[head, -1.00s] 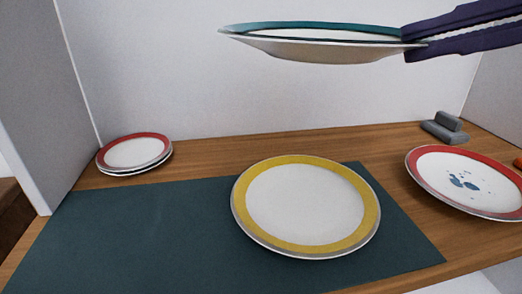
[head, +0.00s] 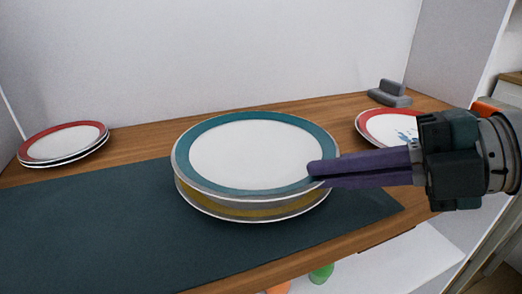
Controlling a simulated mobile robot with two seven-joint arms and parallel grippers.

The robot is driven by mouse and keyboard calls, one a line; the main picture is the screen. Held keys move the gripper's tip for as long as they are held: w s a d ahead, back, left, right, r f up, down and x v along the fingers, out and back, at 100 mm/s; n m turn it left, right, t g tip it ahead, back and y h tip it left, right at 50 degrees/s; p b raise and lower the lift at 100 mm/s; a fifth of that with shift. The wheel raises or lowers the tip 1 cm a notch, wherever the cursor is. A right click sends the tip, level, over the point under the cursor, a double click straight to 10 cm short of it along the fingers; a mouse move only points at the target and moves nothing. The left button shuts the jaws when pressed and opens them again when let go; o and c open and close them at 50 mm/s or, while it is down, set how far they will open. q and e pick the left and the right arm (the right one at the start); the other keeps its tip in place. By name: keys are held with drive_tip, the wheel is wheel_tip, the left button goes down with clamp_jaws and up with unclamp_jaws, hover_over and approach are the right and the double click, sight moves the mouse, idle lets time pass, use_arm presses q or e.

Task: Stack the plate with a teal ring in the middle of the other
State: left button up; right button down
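The plate with a teal ring (head: 250,152) is level and directly over the plate with a yellow ring (head: 255,208), roughly centred on it. Only the front yellow edge of the lower plate shows; the rest is hidden. I cannot tell whether the teal plate rests on it or hangs slightly above. My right gripper (head: 316,174) reaches in from the right, its purple fingers closed on the teal plate's right rim. My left gripper is not in view.
A dark teal mat (head: 85,220) lies under the plates, clear on its left. Stacked red-rimmed plates (head: 62,142) stand at the left. A red-rimmed patterned plate (head: 376,126) is partly hidden behind my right gripper. A grey block (head: 389,94) sits at the back of the wooden shelf (head: 150,139).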

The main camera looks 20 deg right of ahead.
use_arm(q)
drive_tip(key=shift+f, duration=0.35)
use_arm(e)
drive_tip(key=shift+d+f, duration=0.1)
drive_tip(key=shift+f, duration=1)
drive_tip(key=c, duration=1)
unclamp_jaws()
drive_tip(key=shift+c, duration=0.2)
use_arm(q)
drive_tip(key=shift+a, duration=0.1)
